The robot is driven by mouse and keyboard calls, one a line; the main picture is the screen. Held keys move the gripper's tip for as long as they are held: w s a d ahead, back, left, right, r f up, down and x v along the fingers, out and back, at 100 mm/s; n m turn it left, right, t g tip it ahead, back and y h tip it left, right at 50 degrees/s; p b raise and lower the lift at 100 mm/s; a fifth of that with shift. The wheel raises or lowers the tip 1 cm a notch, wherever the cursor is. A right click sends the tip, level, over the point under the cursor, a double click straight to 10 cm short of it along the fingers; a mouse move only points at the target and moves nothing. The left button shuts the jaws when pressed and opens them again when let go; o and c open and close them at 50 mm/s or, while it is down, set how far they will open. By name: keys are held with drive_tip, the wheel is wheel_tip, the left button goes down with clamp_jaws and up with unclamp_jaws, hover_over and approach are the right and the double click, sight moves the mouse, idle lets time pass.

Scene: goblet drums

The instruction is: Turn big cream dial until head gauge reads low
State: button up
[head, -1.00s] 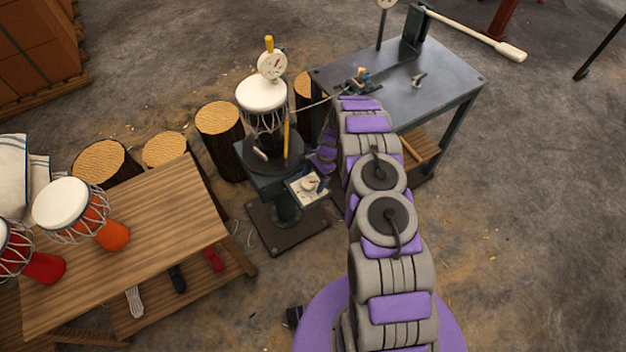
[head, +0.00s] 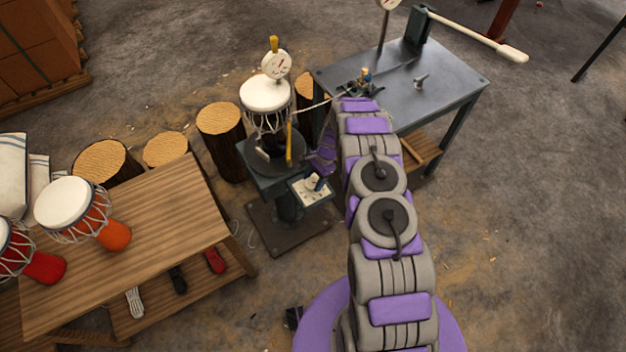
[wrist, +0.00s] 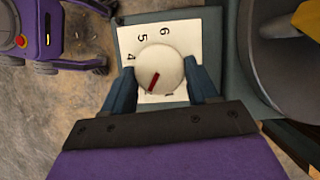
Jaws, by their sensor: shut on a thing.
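The big cream dial (wrist: 160,62) is on a white numbered plate (wrist: 179,23) in the wrist view, its red pointer toward the lower left. Numbers 4, 5 and 6 show; lower ones are partly hidden. My gripper (wrist: 160,82) is shut on the dial, one dark finger on each side. In the head view the plate (head: 303,195) is at the front of the drum stand, and my gripper partly covers the dial. The round white head gauge (head: 277,65) stands over the drum's white head (head: 265,94); its reading is too small to tell.
A wooden table (head: 160,230) with orange and red drums is at left. Log stumps (head: 220,120) stand behind. Floor at right is clear.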

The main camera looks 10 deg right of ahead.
drive_tip(key=shift+s+a, duration=0.2)
drive_tip(key=shift+a, duration=0.1)
drive_tip(key=shift+a+m+p, duration=0.1)
drive_tip(key=shift+m+p, duration=0.3)
drive_tip(key=shift+m, duration=0.1)
drive_tip(key=shift+s+m+t+y+p, duration=0.1)
drive_tip(key=shift+m+t+y+p, duration=0.3)
drive_tip(key=shift+m, duration=0.7)
drive_tip(key=m+t, duration=0.1)
drive_tip(key=m, duration=0.2)
drive_tip(key=shift+t, duration=0.3)
drive_tip(key=shift+m, duration=0.7)
drive_tip(key=shift+t, duration=0.3)
drive_tip(key=o, duration=1.1)
drive_tip(key=shift+h, duration=0.3)
drive_tip(key=shift+c, duration=0.2)
